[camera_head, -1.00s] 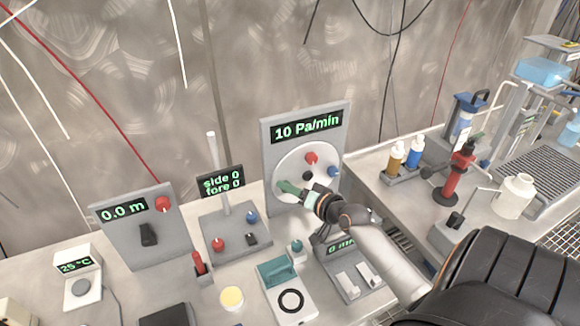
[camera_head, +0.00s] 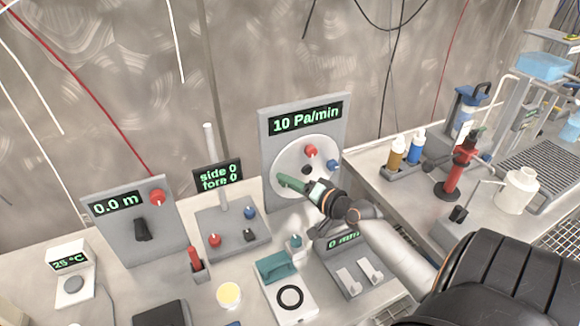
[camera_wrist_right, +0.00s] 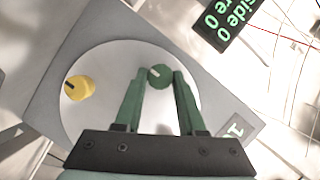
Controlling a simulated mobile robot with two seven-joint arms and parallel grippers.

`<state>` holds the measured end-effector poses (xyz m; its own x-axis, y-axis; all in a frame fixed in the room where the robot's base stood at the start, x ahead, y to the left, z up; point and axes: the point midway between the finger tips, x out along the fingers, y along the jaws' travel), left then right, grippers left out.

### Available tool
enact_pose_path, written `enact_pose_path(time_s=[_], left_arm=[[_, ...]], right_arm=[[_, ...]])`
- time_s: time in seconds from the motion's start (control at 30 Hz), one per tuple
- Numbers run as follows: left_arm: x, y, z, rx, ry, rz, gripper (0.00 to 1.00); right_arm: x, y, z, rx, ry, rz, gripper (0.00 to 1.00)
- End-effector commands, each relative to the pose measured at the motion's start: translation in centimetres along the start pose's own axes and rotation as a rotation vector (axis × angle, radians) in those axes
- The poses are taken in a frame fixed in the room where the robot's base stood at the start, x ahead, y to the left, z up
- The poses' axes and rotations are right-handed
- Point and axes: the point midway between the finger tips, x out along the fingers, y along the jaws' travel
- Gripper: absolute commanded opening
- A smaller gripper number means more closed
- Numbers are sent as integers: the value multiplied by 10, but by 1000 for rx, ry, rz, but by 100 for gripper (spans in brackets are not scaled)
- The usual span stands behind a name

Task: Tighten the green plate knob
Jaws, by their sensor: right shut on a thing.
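The round white plate (camera_head: 300,152) is on an upright grey panel (camera_head: 337,122) whose display reads 10 Pa/min. In the head view it carries a red knob (camera_head: 311,150), a blue knob (camera_head: 333,165) and a black knob (camera_head: 307,170). My right gripper (camera_head: 283,179) reaches the plate's left side from the lower right. In the right wrist view its green fingers (camera_wrist_right: 160,82) are shut on the green plate knob (camera_wrist_right: 159,73), which has a pale mark. A yellow knob (camera_wrist_right: 78,88) sits apart from them. In the head view, fingers and green knob blend together. My left gripper is not in view.
A slider box (camera_head: 352,265) and a teal-handled box (camera_head: 290,295) stand close below my right arm. Bottles (camera_head: 397,152) stand on the right bench.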

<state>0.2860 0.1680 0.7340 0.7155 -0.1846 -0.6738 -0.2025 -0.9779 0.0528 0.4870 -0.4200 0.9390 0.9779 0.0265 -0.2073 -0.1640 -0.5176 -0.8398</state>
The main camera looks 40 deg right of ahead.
Motion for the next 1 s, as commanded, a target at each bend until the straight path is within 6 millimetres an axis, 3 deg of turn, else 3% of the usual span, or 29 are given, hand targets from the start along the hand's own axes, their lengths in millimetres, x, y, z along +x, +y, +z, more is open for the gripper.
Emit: enact_pose_path(time_s=[0.03,0.07,0.3,0.67,1.0], left_arm=[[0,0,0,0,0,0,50],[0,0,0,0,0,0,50],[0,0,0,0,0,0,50],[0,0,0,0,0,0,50],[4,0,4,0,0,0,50]], right_arm=[[0,-1,-1,2,2,-2,0],[0,-1,-1,2,2,-2,40],[0,-1,0,1,1,-1,67],[-4,0,0,0,-1,1,69],[-50,2,1,-3,-2,3,69]])
